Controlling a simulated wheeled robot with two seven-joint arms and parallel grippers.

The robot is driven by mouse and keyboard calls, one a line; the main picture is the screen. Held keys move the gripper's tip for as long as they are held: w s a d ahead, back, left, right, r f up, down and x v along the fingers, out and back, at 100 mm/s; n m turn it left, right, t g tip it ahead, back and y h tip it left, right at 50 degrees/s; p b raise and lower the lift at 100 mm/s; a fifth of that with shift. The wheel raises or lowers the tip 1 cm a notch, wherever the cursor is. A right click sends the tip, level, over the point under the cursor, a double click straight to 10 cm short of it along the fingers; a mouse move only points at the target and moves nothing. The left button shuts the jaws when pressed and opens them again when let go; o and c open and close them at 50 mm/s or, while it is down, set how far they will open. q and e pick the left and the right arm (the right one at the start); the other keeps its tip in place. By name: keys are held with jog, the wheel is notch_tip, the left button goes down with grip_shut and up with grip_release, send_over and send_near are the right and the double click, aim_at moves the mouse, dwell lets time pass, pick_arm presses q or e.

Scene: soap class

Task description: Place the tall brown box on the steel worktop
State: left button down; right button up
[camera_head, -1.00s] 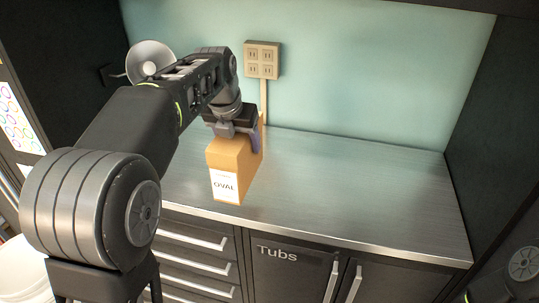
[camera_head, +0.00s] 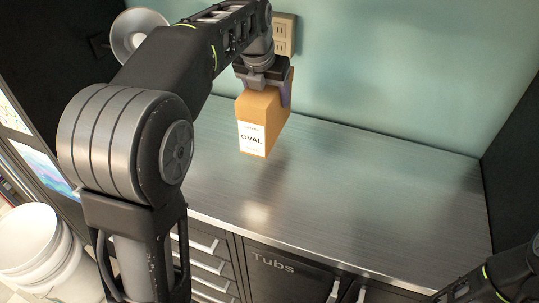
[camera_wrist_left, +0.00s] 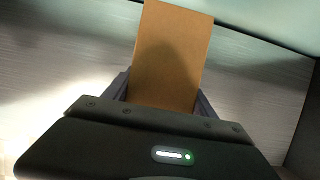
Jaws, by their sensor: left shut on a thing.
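The tall brown box (camera_head: 266,112) is upright, with a white label reading "OVAL" on its front. My left gripper (camera_head: 264,84) is shut on the box near its top, from above. In the left wrist view the box (camera_wrist_left: 172,55) sits between the fingers of my left gripper (camera_wrist_left: 163,95). The steel worktop (camera_head: 330,190) lies beneath and around the box. I cannot tell whether the box's bottom touches the worktop. Part of my right arm shows at the lower right; its gripper is not seen.
A wall outlet (camera_head: 285,35) is behind the box on the teal wall. Drawers (camera_head: 205,262) and a cupboard marked "Tubs" (camera_head: 285,278) are below the worktop. White buckets (camera_head: 40,250) stand on the floor at left. The worktop right of the box is clear.

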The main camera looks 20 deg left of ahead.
pick_arm(q)
jog(key=shift+s, duration=0.1)
jog(key=shift+f, duration=3.1)
jog(key=shift+f, duration=0.1)
jog(key=shift+f, duration=1.75)
jog(key=shift+f, duration=0.1)
jog(key=shift+c, duration=1.4)
grip_release()
